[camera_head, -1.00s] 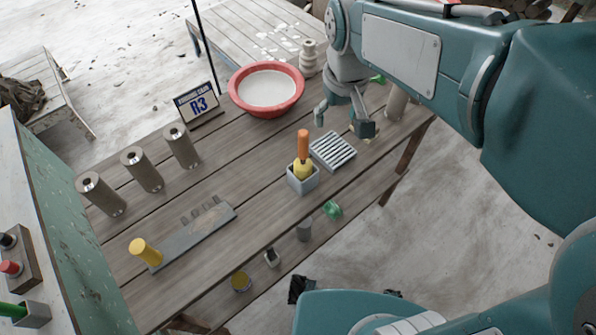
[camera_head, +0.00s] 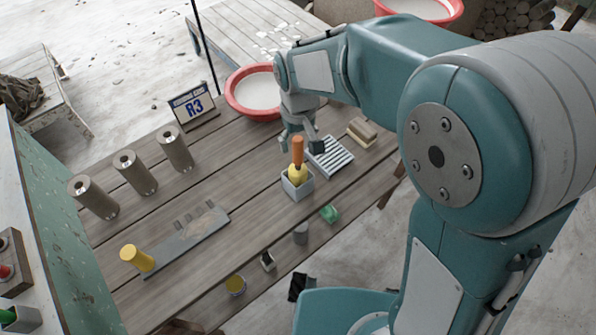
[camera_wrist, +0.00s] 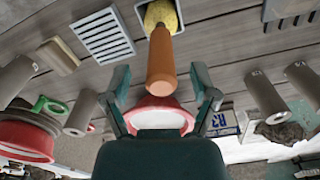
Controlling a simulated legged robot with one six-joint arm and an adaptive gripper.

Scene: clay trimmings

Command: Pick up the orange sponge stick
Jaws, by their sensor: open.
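The orange sponge stick (camera_head: 297,151) stands upright in a small grey square holder (camera_head: 298,189) on the wooden table, with its yellow sponge end down in the holder. My gripper (camera_head: 299,147) is open at the top of the orange handle in the head view. In the wrist view the orange handle (camera_wrist: 161,66) points toward the gripper (camera_wrist: 163,95), and its end lies between the two spread fingers. The yellow sponge (camera_wrist: 160,14) shows at the top, inside the holder. I cannot tell whether a finger touches the handle.
A slatted grey tray (camera_head: 331,157) lies right beside the holder. A red basin (camera_head: 254,93) and the R3 sign (camera_head: 193,106) stand behind. Several grey cylinders (camera_head: 135,172) stand at left. A green piece (camera_head: 329,213) lies in front. The table middle is fairly clear.

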